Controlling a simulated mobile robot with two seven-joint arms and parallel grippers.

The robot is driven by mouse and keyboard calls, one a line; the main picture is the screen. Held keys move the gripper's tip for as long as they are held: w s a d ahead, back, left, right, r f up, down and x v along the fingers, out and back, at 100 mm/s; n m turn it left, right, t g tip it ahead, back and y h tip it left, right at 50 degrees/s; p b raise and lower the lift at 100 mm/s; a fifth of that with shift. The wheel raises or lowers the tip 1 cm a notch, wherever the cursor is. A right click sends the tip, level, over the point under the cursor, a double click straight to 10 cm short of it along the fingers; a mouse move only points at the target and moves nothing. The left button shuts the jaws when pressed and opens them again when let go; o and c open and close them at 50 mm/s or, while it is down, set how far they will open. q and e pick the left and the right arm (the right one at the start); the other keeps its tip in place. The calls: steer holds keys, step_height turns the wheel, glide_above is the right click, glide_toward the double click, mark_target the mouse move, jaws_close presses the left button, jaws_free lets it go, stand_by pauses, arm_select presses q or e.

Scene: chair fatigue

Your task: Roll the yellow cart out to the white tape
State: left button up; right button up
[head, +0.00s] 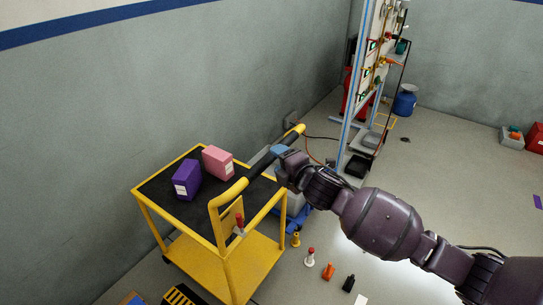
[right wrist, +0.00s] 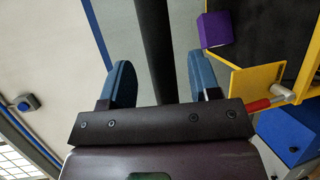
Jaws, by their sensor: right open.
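The yellow cart (head: 262,262) stands near the grey wall, with a black top deck and a push handle (head: 259,166) that has a black grip and yellow ends. A purple box (head: 187,180) and a pink box (head: 217,161) sit on the deck. My right gripper (head: 281,151) is at the handle. In the right wrist view, its two blue fingers (right wrist: 161,78) are open on either side of the black grip (right wrist: 153,40), with gaps showing. A white patch (head: 361,300) lies on the floor at the bottom edge; I cannot tell if it is the tape. My left gripper is out of view.
A red-handled lever (head: 239,224) is on the cart near the handle. Small items, including an orange one (head: 328,271) and a black one (head: 348,283), stand on the floor right of the cart. A tall equipment rack (head: 370,70) stands behind. Floor at the right is mostly open.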

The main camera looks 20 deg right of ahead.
steer(key=shift+b+x, duration=0.3)
steer(key=shift+x, duration=1.8)
jaws_close()
